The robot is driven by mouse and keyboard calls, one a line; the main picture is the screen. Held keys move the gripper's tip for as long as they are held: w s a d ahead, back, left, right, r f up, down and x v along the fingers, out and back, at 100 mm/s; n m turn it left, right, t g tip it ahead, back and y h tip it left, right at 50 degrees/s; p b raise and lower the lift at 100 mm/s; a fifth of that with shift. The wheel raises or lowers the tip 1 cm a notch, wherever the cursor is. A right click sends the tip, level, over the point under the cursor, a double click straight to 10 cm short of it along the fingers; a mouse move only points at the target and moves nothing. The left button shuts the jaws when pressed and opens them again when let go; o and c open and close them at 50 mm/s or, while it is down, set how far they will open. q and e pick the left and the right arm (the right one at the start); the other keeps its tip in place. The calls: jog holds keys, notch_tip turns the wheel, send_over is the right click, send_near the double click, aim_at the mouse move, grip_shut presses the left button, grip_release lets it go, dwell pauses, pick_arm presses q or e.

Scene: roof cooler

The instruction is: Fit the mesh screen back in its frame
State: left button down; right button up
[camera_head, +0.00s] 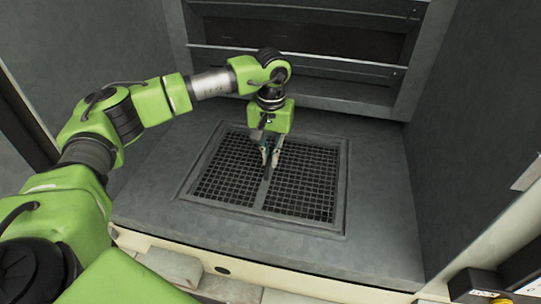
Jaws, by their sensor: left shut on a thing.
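The mesh screen (304,188) is a dark grid panel with a lighter bar down its middle. It lies in the rectangular frame (342,218) set in the grey cooler floor, and looks about level with it. I cannot tell whether every edge is seated. My left gripper (267,172) points down over the screen's middle and is shut on the middle bar. The gripper and wrist hide part of the bar and the screen's far middle. My right gripper is not in view.
Grey walls (475,130) stand left and right of the floor. A recessed slatted opening (300,45) is at the back. A pale front ledge (270,268) runs along the near edge. Bare grey floor (385,190) lies right of the frame.

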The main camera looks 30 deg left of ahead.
pick_arm(q)
jog(key=shift+f, duration=0.1)
dwell(0.5)
jog(key=c, duration=1.7)
grip_release()
jog(key=shift+r+p, duration=2.7)
jog(key=shift+r, duration=2.3)
jog(key=shift+s, duration=0.1)
